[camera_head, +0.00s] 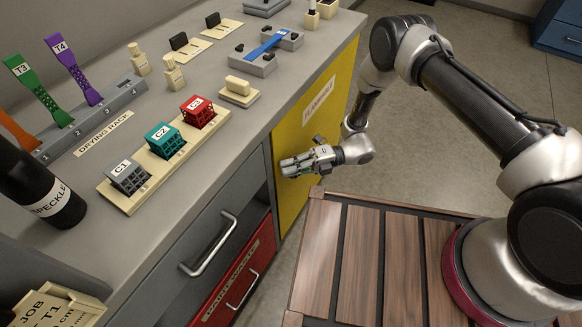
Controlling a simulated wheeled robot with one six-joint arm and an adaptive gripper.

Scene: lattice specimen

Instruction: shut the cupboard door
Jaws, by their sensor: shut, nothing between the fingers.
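The yellow cupboard door (325,120) is in the front of the grey bench, under its worktop, and carries a label that is partly readable. It looks upright and close to in line with the bench front; I cannot tell whether a small gap remains at its edge.
Left of the door are a grey drawer with a handle (210,246) and a red drawer (236,280). The worktop holds a drying rack (100,112), a tray of lattice cubes (150,185) and a dark bottle (62,205). Open floor (445,60) lies behind my arm.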

